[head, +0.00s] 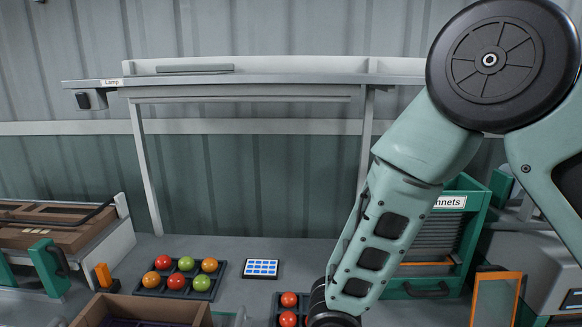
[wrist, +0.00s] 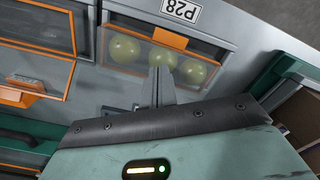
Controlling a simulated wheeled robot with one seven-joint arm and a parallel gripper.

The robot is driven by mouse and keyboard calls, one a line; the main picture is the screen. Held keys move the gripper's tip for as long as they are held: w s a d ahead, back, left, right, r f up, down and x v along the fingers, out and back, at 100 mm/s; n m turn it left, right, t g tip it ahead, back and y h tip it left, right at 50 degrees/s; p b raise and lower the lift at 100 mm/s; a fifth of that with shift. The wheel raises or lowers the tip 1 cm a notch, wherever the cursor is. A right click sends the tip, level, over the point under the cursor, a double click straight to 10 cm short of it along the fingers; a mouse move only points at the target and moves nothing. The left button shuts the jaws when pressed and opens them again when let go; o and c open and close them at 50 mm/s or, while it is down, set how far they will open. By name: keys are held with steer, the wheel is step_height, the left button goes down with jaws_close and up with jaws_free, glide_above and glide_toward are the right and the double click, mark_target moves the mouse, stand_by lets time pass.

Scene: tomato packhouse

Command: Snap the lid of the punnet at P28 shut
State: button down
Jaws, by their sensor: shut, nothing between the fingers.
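In the wrist view, the P28 label (wrist: 181,11) is upside down on a pale grey surface. Below it is an orange-edged punnet (wrist: 150,33) with a clear, darkish panel and several pale yellow-green tomatoes (wrist: 160,58) showing through. I cannot tell whether its lid is fully down or slightly raised. My gripper (wrist: 162,72) is shut and empty, its fingertips over the punnet area among the tomatoes in the picture. Whether they touch the lid is unclear. In the head view my arm reaches down past the bottom edge, and the gripper and this punnet are out of sight.
Orange-framed panels (wrist: 35,45) lie left of the punnet in the wrist view. In the head view a dark tray of coloured tomatoes (head: 176,292), a blue-keyed pad (head: 262,268) and a cardboard box (head: 95,312) stand on the bench. A green punnets rack (head: 470,200) stands right.

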stand_by(0.3)
step_height(320, 180, up, 7)
steer(key=p, duration=0.5)
stand_by(0.4)
steer(key=shift+r, duration=0.1)
